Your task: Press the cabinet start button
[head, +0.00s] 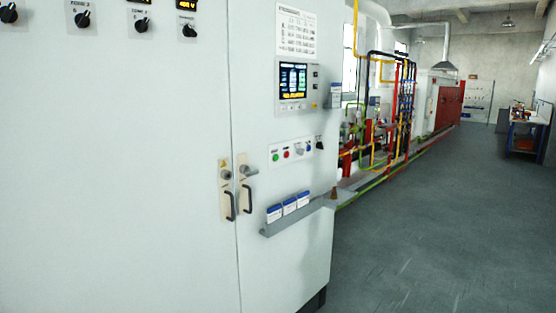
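The white control cabinet (130,190) fills the left half of the head view. On its right door a small panel below the screen carries a row of controls. A green button (276,158) is at the left of the row, and a red button (286,154) is just right of it. A blue-and-white control (298,149) and a dark knob (320,145) follow to the right. The labels are too small to read, so I cannot confirm which is marked start. My gripper is not in view.
A lit screen (292,81) sits above the buttons. Two dark door handles (230,206) and a grey shelf (285,220) with blue-and-white boxes stick out below. Coloured pipes (385,120) run behind the cabinet. The grey floor (440,230) at right is clear, up to a workbench (528,133).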

